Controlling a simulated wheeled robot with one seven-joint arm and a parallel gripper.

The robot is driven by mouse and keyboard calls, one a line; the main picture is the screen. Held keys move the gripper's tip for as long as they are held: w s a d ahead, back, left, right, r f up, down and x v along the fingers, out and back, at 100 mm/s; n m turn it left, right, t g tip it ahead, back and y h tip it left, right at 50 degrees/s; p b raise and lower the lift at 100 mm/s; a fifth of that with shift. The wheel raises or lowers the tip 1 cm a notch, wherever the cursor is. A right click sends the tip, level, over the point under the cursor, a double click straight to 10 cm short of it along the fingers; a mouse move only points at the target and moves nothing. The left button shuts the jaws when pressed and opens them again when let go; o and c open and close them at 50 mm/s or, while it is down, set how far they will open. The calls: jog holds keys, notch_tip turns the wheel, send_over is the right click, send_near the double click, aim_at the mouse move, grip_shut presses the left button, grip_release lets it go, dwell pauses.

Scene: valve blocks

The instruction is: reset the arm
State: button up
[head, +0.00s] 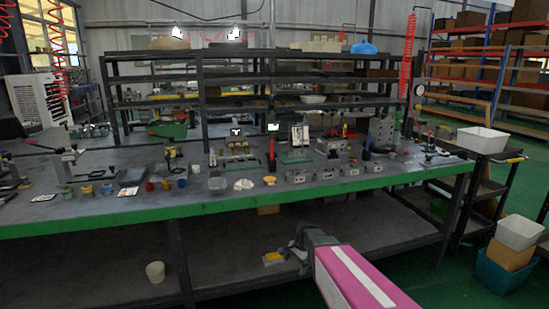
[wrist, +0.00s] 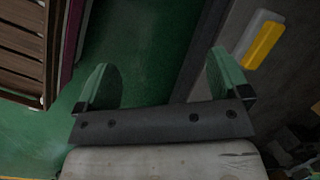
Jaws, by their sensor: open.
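My gripper (head: 297,253) shows low in the head view, in front of the bench and below its top. My pink and white arm link runs from it to the lower right. In the wrist view my gripper (wrist: 160,85) has two green fingers set wide apart, with nothing between them. Green floor and a dark edge show behind the fingers. The workbench (head: 110,212) has a grey top and a green front edge. Several small grey valve blocks (head: 335,174) stand in a row along its front right part.
A lower shelf (head: 100,265) under the bench holds a pale cup (head: 155,272) and a yellow item (head: 273,258). The yellow and white item (wrist: 262,45) also shows in the wrist view. A cart with a white bin (head: 482,139) stands right. Stacked bins (head: 517,232) stand on green floor.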

jog(key=s+d+r+n+h, duration=0.2)
jog(key=s+d+r+n, duration=0.7)
jog(key=s, duration=0.4)
jog(key=shift+s+d+r+n+t+h, duration=0.25)
jog(key=shift+d+n+t+h, duration=0.15)
jog(key=shift+d+n, duration=0.1)
jog(key=shift+o, duration=0.5)
